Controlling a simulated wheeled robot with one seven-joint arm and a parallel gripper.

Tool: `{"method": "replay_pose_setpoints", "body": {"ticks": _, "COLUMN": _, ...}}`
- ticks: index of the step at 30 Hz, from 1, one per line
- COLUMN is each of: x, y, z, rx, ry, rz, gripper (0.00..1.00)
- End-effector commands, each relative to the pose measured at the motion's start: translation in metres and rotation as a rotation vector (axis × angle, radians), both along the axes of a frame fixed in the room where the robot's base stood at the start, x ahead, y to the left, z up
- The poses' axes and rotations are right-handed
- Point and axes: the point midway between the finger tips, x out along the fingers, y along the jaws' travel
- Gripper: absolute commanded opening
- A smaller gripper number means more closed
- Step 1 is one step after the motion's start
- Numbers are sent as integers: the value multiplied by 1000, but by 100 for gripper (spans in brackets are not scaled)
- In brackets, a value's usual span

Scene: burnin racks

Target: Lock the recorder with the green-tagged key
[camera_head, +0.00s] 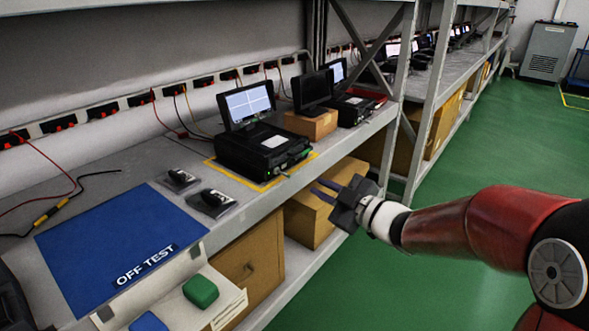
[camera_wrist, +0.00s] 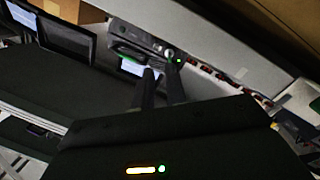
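The recorder (camera_head: 262,150) is a black box with a raised lit screen (camera_head: 249,104), standing on a yellow-outlined patch of the shelf. Its front panel faces the aisle and has small green spots. In the wrist view a dark unit (camera_wrist: 135,38) shows a round silver fitting (camera_wrist: 168,53) with green beside it, close to my fingertips in the picture. My gripper (camera_head: 318,191) is in the aisle, right of and below the recorder, with two fingers slightly apart; they also show in the wrist view (camera_wrist: 161,75). I see nothing between them. I cannot make out a green-tagged key.
A green block (camera_head: 201,291) and a blue block (camera_head: 149,322) lie in a light tray at the shelf front. A blue OFF TEST mat (camera_head: 110,245) and two small black devices (camera_head: 212,201) lie left of the recorder. Another screen unit (camera_head: 312,92) stands right. The green aisle floor is clear.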

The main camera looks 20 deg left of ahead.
Motion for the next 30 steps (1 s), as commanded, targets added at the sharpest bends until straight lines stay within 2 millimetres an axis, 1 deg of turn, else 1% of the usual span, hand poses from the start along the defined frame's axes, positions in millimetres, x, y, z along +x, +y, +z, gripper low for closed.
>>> {"method": "replay_pose_setpoints", "body": {"ticks": 3, "x": -6, "y": 12, "z": 0, "rx": 33, "ry": -12, "rz": 77, "gripper": 14}}
{"method": "replay_pose_setpoints", "body": {"ticks": 5, "x": -6, "y": 18, "z": 0, "rx": 39, "ry": -15, "rz": 91, "gripper": 14}}
{"method": "replay_pose_setpoints", "body": {"ticks": 15, "x": 15, "y": 65, "z": 0, "rx": 40, "ry": -16, "rz": 92, "gripper": 14}}
{"method": "replay_pose_setpoints", "body": {"ticks": 18, "x": 20, "y": 75, "z": 0, "rx": 40, "ry": -17, "rz": 92, "gripper": 14}}
{"method": "replay_pose_setpoints", "body": {"ticks": 23, "x": 24, "y": 83, "z": 0, "rx": 39, "ry": -16, "rz": 90, "gripper": 14}}
{"method": "replay_pose_setpoints", "body": {"ticks": 30, "x": 24, "y": 83, "z": 0, "rx": 39, "ry": -16, "rz": 89, "gripper": 14}}
